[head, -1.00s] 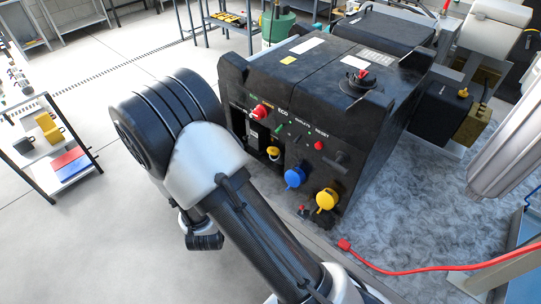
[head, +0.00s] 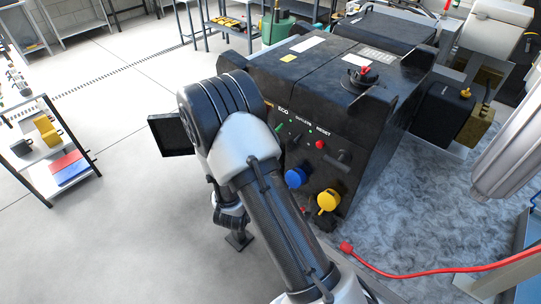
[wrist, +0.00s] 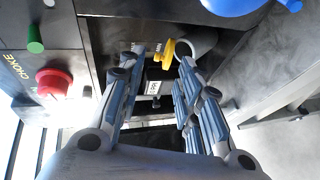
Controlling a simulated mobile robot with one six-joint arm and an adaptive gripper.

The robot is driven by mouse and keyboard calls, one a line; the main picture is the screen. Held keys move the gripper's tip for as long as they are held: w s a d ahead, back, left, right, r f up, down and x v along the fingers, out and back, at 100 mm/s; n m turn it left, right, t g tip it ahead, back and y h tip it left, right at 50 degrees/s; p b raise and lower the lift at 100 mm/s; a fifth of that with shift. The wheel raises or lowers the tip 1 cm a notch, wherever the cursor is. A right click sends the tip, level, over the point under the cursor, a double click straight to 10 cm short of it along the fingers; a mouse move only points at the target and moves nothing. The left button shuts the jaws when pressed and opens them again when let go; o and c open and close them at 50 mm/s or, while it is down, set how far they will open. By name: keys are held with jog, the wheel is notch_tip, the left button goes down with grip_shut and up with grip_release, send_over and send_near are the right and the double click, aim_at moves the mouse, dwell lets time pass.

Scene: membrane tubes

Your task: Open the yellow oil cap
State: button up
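The yellow oil cap (wrist: 165,53) shows in the wrist view, in a dark recess in the front of the black machine. My gripper (wrist: 161,57) is open, with one finger on each side of the cap in the picture. Gaps show between the cap and both fingers, so it is not gripped. A grey round part (wrist: 198,42) sits right beside the cap. In the head view my arm hides the cap and my fingertips. The black machine (head: 335,85) stands beyond my arm there.
A red button (wrist: 53,83) and green knob (wrist: 35,40) are left of the recess. A blue cover (head: 296,178) and yellow cover (head: 327,200) sit low on the machine's front. A dark square panel (head: 171,135) juts out left of my arm. A red cable (head: 430,274) lies at right.

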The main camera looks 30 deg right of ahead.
jog(key=x, duration=0.5)
jog(key=shift+w+d+b, duration=0.1)
jog(key=shift+w+b, duration=0.05)
jog(key=shift+b, duration=0.25)
jog(key=shift+c, duration=0.4)
grip_shut()
